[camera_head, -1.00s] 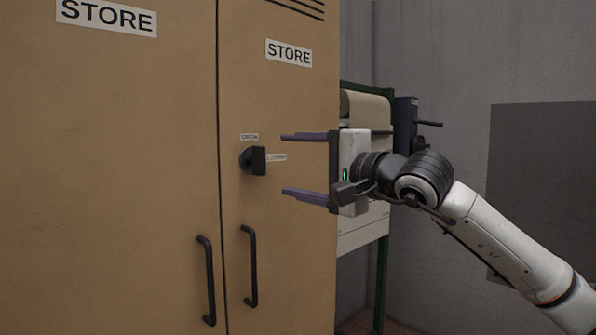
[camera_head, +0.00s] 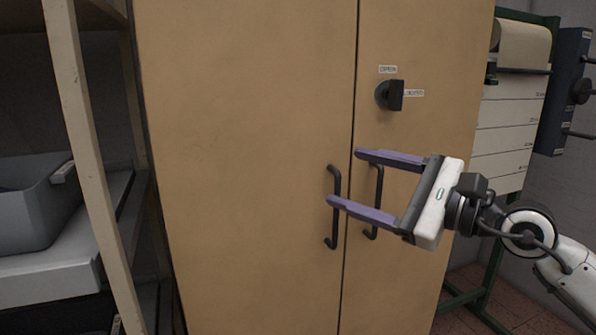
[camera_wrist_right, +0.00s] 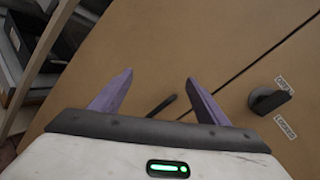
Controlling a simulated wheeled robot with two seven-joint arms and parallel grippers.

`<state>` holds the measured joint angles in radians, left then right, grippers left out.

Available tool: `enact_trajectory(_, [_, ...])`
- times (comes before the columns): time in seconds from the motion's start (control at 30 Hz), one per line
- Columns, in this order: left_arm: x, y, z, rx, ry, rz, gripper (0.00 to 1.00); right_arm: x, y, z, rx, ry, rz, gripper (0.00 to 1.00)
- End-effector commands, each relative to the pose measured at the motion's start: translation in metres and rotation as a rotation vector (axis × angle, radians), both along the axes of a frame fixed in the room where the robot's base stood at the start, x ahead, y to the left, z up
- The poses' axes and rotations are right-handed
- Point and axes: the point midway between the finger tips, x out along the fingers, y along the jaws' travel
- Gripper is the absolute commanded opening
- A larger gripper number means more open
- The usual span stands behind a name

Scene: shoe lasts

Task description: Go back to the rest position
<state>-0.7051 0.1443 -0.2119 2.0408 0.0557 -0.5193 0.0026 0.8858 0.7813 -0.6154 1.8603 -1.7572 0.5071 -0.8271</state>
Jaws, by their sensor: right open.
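My right gripper (camera_head: 360,178) is open and empty, with its two purple fingers pointing left in front of the tan cabinet (camera_head: 250,120). In the head view its fingers overlap the two black door handles (camera_head: 334,205); whether they touch the doors cannot be told. In the right wrist view the open fingers (camera_wrist_right: 153,92) frame bare cabinet door and part of a dark handle (camera_wrist_right: 163,106). The black knob (camera_head: 390,95) sits above the gripper on the right door, and it also shows in the right wrist view (camera_wrist_right: 268,100). My left gripper is not in view.
A shelf rack with a pale post (camera_head: 85,150) stands to the left and holds a grey bin (camera_head: 35,205). A green-framed stand (camera_head: 490,265) with a paper roll (camera_head: 523,45) is at the right, beside a dark wall unit (camera_head: 565,90).

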Motion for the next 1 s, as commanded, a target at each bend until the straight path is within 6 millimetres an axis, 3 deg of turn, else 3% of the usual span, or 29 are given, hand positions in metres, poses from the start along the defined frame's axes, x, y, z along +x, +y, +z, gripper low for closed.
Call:
enact_trajectory(0.07, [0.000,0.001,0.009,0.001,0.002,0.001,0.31,-0.016,0.023,-0.021,0.265,0.206,0.083,0.69])
enact_trajectory(0.17, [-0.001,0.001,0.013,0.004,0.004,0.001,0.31,-0.030,0.033,-0.043,0.613,0.467,0.140,0.69])
enact_trajectory(0.37, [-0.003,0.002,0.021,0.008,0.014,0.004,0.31,-0.042,0.014,-0.108,1.337,0.988,0.116,0.69])
enact_trajectory(0.47, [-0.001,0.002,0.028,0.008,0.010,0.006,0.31,-0.050,-0.007,-0.161,1.717,1.226,0.029,0.69])
enact_trajectory(0.53, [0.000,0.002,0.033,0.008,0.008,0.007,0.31,-0.063,-0.023,-0.207,1.990,1.372,-0.063,0.69])
enact_trajectory(0.7, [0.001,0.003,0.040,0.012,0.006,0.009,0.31,-0.122,-0.049,-0.320,2.609,1.604,-0.359,0.69])
enact_trajectory(0.73, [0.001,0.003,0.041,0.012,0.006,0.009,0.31,-0.136,-0.051,-0.338,-2.631,-1.580,0.408,0.69])
enact_trajectory(0.8, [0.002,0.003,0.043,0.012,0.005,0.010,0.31,-0.172,-0.055,-0.377,-2.470,-1.393,0.476,0.69])
enact_trajectory(0.9, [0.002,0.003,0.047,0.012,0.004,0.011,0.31,-0.221,-0.056,-0.419,-2.275,-1.167,0.545,0.69])
enact_trajectory(1.0, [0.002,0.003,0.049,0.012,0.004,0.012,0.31,-0.262,-0.053,-0.445,-2.133,-1.003,0.582,0.69])
